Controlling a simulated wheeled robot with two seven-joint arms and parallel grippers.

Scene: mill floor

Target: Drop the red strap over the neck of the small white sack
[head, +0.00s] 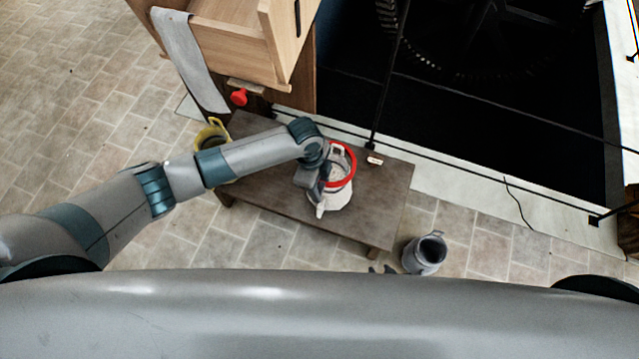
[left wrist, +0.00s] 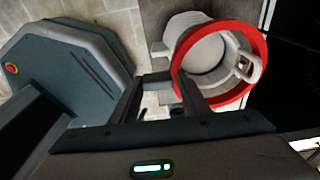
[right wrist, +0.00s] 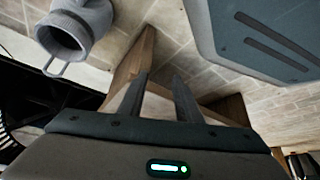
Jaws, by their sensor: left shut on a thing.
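The small white sack (head: 330,198) stands on the low dark wooden bench, its round mouth facing up. The red strap (head: 353,163) is a stiff ring that lines up with the sack's top in the head view. In the left wrist view the strap (left wrist: 262,50) encircles the mouth of the white sack (left wrist: 184,27); I cannot tell whether it is around the neck or just above it. My left gripper (left wrist: 168,80) is shut on the strap's near side. My right gripper (right wrist: 160,80) is open and empty, low by the bench's front edge; its fingertips show in the head view (head: 381,269).
A wooden cabinet (head: 235,40) with a grey cloth (head: 187,55) stands behind. A grey can (head: 424,254) stands on the floor.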

